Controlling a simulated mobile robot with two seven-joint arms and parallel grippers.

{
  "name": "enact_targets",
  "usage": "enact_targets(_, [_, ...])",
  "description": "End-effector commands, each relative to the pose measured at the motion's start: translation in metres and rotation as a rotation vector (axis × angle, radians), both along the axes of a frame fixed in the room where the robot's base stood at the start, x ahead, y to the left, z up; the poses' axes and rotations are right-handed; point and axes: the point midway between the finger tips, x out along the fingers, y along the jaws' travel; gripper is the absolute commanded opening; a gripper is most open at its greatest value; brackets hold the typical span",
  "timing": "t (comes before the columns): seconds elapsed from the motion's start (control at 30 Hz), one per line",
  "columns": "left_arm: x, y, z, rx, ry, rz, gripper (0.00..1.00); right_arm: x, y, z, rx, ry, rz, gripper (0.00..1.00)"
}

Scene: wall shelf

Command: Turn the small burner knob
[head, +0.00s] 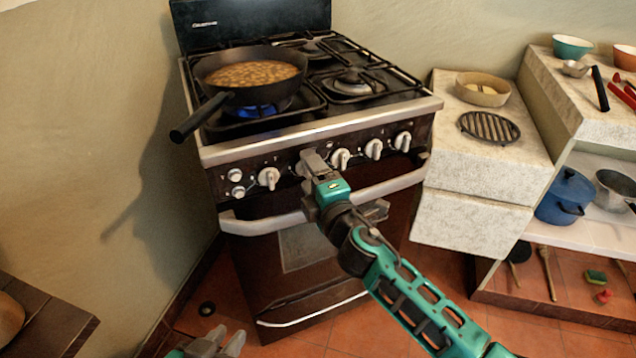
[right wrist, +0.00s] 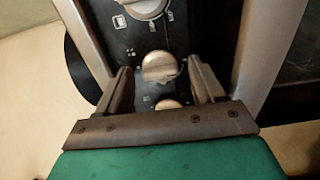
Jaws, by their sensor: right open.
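The stove (head: 322,130) has a row of pale round knobs on its dark front panel. One knob (head: 268,178) shows left of my right gripper (head: 309,160), and others show to its right, such as this knob (head: 340,158). My right gripper is open at the panel and partly hides the knob behind it. In the right wrist view a knob (right wrist: 160,66) lies just past the fingertips, roughly centred between them. Another knob (right wrist: 168,104) shows nearer, low between the fingers. I cannot tell which knob is the small burner's. My left gripper (head: 222,342) is low at the bottom edge, fingers apart, empty.
A pan of food (head: 252,76) sits over a blue flame at the left front burner, its handle (head: 200,117) jutting out over the left edge. The oven handle (head: 262,224) runs below the knobs. A stone counter (head: 490,155) stands at right.

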Motion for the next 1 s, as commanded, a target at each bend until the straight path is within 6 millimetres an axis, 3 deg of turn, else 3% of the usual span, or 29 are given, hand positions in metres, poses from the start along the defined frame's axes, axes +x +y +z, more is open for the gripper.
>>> enact_targets(0.17, [0.0, -0.001, 0.005, -0.005, 0.0, 0.003, 0.28, -0.018, -0.008, 0.0, 0.0, 0.003, -0.001, 0.68])
enact_targets(0.6, [0.0, -0.001, 0.011, -0.004, 0.001, 0.003, 0.28, -0.098, -0.041, -0.001, -0.001, 0.003, 0.0, 0.68])
enact_targets(0.8, [-0.001, 0.0, 0.01, 0.001, 0.002, -0.001, 0.28, -0.114, -0.048, -0.001, -0.001, 0.001, 0.0, 0.68])
enact_targets(1.0, [-0.001, 0.001, 0.01, 0.005, 0.003, -0.003, 0.28, -0.118, -0.05, 0.0, -0.001, 0.001, 0.0, 0.68])
